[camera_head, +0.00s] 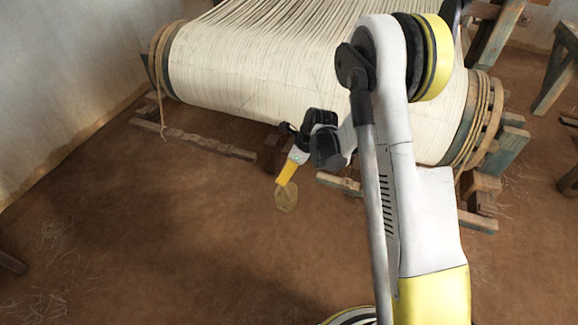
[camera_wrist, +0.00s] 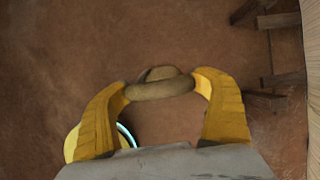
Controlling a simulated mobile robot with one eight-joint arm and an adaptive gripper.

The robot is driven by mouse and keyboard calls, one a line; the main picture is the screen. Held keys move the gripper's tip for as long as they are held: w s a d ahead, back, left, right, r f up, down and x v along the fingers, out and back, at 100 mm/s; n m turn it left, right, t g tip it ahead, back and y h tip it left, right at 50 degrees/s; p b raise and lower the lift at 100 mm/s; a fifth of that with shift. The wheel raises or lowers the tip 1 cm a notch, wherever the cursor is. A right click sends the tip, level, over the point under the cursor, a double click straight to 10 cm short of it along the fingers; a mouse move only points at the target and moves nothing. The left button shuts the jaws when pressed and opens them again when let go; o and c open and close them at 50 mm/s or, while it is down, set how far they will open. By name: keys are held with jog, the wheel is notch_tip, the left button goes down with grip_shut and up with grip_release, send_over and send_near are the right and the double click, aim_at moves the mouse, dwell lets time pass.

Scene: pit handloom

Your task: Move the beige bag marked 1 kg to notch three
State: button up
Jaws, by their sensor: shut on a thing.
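The beige bag (camera_head: 286,197) hangs just below my gripper (camera_head: 287,175) in the head view, above the brown floor in front of the loom. In the wrist view the bag (camera_wrist: 160,88) sits between the two yellow fingertips of my gripper (camera_wrist: 161,88), which are shut on its rolled top part. The bag's lower part is mostly hidden there. A 1 kg mark cannot be read clearly in either view. I cannot make out which place is notch three.
The loom's large roller (camera_head: 235,65), wound with pale warp threads, lies behind my gripper. A low wooden bar (camera_head: 195,141) lies near its left end. Rope-wound wooden end parts (camera_head: 490,115) stand at the right. The floor (camera_head: 150,250) at front left is clear.

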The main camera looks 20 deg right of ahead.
jog(key=shift+s+a+r+b, duration=0.2)
jog(key=shift+s+a, duration=0.6)
jog(key=shift+s, duration=0.3)
jog(key=shift+s+a+r+b, duration=0.1)
jog(key=shift+s+a+b, duration=0.1)
jog(key=shift+s+a, duration=0.75)
jog(key=shift+s+d, duration=0.1)
jog(key=shift+s, duration=0.1)
